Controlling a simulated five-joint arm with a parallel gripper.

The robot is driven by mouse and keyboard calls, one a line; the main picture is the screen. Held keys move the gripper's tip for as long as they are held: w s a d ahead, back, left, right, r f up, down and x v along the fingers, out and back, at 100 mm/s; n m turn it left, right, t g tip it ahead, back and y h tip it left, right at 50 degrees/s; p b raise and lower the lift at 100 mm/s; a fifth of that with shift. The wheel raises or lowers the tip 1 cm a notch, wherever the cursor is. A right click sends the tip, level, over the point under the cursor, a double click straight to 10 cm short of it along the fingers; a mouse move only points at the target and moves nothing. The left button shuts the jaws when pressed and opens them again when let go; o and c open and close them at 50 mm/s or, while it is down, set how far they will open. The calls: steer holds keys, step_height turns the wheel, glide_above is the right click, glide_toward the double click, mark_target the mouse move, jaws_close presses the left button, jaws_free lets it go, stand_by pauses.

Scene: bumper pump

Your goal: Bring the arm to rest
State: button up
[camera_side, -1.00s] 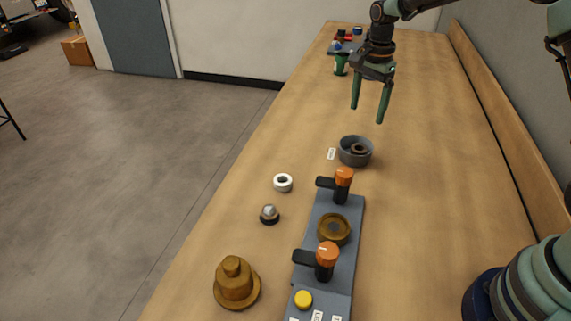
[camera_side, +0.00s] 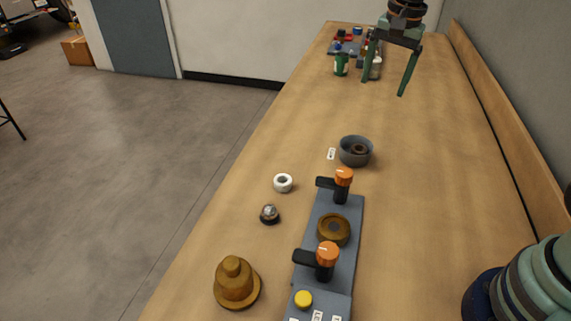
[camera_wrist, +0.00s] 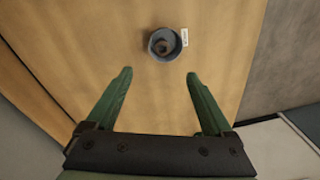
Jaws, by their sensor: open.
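My gripper (camera_side: 384,88) is open and empty, with its two green fingers pointing down, high above the wooden bench (camera_side: 424,180) toward its far end. In the wrist view my gripper (camera_wrist: 158,75) also shows spread fingers with nothing between them. A grey bowl (camera_side: 355,151) stands on the bench in front of and below the gripper, with a dark brown ring (camera_side: 358,149) inside it. The bowl also shows beyond the fingertips in the wrist view (camera_wrist: 152,52). The gripper touches nothing.
A grey fixture (camera_side: 345,255) with orange-topped clamps (camera_side: 327,254) holds a brass ring (camera_side: 333,229). A brass stepped part (camera_side: 236,282), a small metal-topped part (camera_side: 269,214) and a white ring (camera_side: 283,183) stand left. A green container (camera_side: 341,64) stands at the far end.

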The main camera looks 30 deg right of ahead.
steer(key=s+a+r+n+t, duration=0.1)
steer(key=s+n+t, duration=0.1)
steer(key=s+n, duration=0.4)
steer(key=s+a+r+n+t, duration=0.1)
steer(key=s+a+n+t, duration=0.1)
steer(key=s+n, duration=0.4)
steer(key=shift+s+r, duration=0.15)
steer(key=shift+s, duration=1.85)
